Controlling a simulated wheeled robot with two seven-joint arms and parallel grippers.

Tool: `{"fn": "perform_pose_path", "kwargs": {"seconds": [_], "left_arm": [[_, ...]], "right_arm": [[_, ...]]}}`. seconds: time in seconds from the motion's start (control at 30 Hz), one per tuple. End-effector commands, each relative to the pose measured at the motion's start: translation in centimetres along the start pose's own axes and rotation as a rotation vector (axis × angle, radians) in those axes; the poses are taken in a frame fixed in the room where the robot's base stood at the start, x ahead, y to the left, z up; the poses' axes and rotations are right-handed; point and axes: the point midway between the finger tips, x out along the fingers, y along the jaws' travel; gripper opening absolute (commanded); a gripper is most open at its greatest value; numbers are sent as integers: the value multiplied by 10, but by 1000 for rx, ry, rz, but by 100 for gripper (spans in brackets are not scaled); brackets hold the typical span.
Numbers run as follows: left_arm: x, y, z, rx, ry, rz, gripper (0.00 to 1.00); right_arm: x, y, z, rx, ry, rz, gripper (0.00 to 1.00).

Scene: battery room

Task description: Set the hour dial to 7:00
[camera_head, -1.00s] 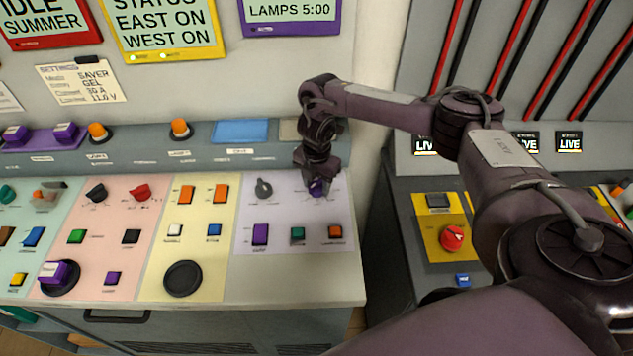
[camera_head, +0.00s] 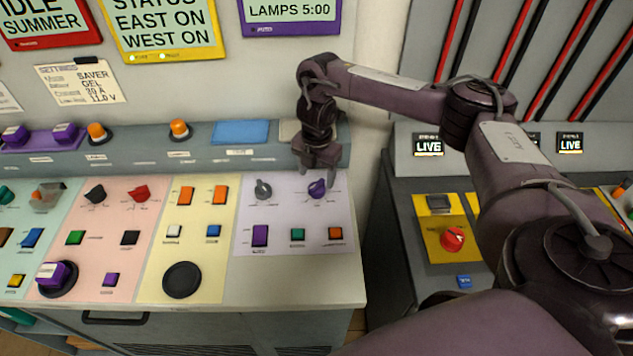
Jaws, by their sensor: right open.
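A purple dial (camera_head: 317,188) sits on the lilac panel section at the right end of the console, with small markings around it. A grey dial (camera_head: 263,189) is to its left. I cannot read which of them is labelled for the hour. The purple-framed display (camera_head: 291,11) at the top reads LAMPS 5:00. My right gripper (camera_head: 319,166) is open and empty, pointing down just above and behind the purple dial, apart from it. My left gripper is not in view.
Below the dials are a purple switch (camera_head: 260,236), a green button (camera_head: 297,234) and an orange button (camera_head: 335,233). A raised ledge with a blue panel (camera_head: 240,132) runs behind. A second console with a red knob (camera_head: 452,238) stands at the right.

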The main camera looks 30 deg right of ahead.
Motion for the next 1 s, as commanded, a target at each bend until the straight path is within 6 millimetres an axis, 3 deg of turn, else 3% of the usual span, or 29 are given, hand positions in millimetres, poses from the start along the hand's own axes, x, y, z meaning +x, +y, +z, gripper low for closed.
{"fn": "perform_pose_path", "kwargs": {"seconds": [0.1, 0.27, 1.0], "left_arm": [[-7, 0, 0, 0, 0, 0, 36], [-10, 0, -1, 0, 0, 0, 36], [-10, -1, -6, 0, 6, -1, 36]], "right_arm": [[-24, 1, 1, -2, -3, 4, 63], [-34, 0, 0, 1, -1, 1, 63], [-34, 0, 0, 1, 0, 0, 63]]}}
